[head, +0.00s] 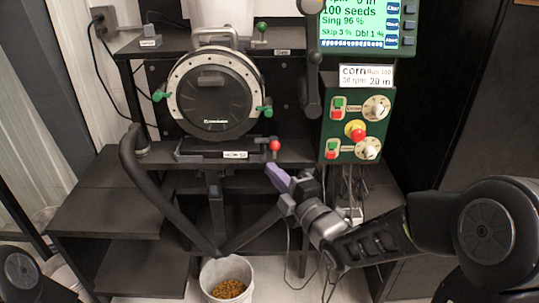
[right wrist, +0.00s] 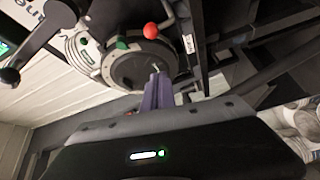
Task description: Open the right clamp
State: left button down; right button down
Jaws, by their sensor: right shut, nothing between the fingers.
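The round seed meter (head: 212,92) has a dark disc face in a pale bolted ring and stands on the shelf. The right clamp (head: 266,111) is a green handle at the ring's lower right edge. A green handle, apparently this clamp, also shows beside the meter in the right wrist view (right wrist: 121,43). My right gripper (head: 277,178) is below the clamp, at the shelf's front edge, apart from it. Its purple fingers are shut and empty, and they point toward the meter in the right wrist view (right wrist: 157,90). My left gripper is out of view.
A red-balled lever (head: 275,145) stands between my right gripper and the clamp. The left clamp (head: 160,96) is on the other side. A green control box (head: 357,105) with a screen above is at the right. A bucket (head: 226,268) stands below.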

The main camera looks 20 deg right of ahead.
jog(key=f+x, duration=0.1)
jog(key=x, duration=0.9)
jog(key=d+p, duration=0.1)
jog(key=d, duration=0.3)
jog(key=shift+s+r, duration=0.1)
jog(key=shift+s, duration=0.05)
